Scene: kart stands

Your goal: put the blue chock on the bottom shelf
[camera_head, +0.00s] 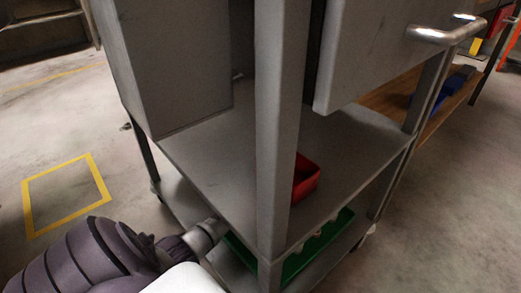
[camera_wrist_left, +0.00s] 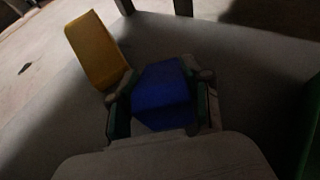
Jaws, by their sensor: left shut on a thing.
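The blue chock (camera_wrist_left: 162,95) is between the fingers of my left gripper (camera_wrist_left: 160,92) in the left wrist view. The gripper is shut on it, just over a grey surface that looks like the bottom shelf (camera_wrist_left: 240,75). I cannot tell whether the chock touches the shelf. In the head view the bottom shelf (camera_head: 180,199) is the lower level of the grey cart, and my left arm reaches in at its left side. The left gripper and chock are hidden there. My right gripper is in neither view.
A yellow block (camera_wrist_left: 95,48) stands left of the chock. A green tray (camera_head: 318,247) is on the bottom shelf, its edge also at the right of the wrist view (camera_wrist_left: 311,140). A red bin (camera_head: 305,180) sits on the shelf above. The cart's front post (camera_head: 280,130) blocks part of the view.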

